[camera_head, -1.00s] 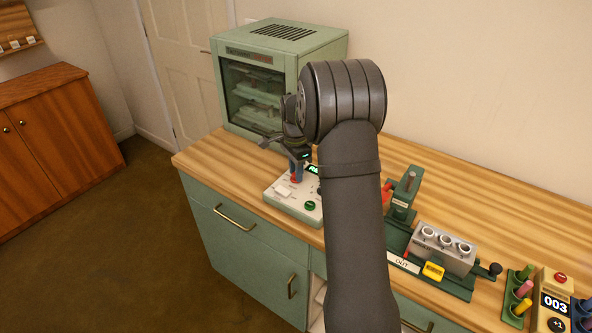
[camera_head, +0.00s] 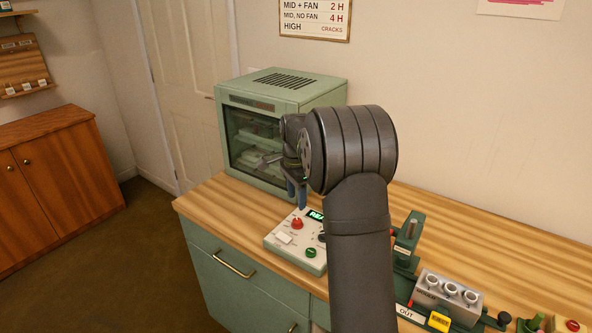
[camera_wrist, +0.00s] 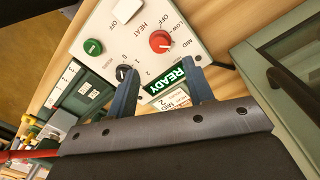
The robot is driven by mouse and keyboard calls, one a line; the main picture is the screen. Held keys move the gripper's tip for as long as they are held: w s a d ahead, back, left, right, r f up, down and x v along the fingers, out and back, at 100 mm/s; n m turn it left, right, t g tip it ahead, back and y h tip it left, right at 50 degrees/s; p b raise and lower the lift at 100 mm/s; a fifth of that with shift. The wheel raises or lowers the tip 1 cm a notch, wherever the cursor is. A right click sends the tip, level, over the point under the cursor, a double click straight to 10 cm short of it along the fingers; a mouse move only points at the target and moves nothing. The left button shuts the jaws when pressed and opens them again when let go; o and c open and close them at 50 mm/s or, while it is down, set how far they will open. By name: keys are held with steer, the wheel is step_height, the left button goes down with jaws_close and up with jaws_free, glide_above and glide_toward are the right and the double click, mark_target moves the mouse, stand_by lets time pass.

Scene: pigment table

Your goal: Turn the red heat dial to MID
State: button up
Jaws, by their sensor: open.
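The red heat dial (camera_head: 297,224) stands on a pale control panel (camera_head: 283,250) on the wooden counter. It also shows uncovered in the wrist view (camera_wrist: 160,42), with OFF, LOW and MID printed around it. Its white pointer mark faces right and slightly down in that view, towards the MID side; the exact setting is hard to read. My gripper (camera_head: 297,197) is above the panel, clear of the dial and empty. In the wrist view my gripper (camera_wrist: 163,82) shows two blue fingers spread apart, with the dial beyond their tips.
The panel also carries a READY display (camera_wrist: 168,83), a black dial (camera_wrist: 124,72), a green button (camera_wrist: 93,47) and a white switch (camera_wrist: 126,10). A green oven (camera_head: 270,130) stands behind. A green press (camera_head: 405,245) and a grey mould block (camera_head: 447,290) are to the right.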

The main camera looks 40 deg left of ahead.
step_height(320, 180, up, 10)
glide_above(297, 220)
steer(key=shift+w+a+f, duration=0.15)
steer(key=shift+a+f, duration=0.05)
steer(key=shift+a, duration=0.1)
stand_by(0.4)
steer(key=f, duration=1.7)
steer(key=shift+d+f, duration=0.3)
steer(key=shift+r, duration=0.15)
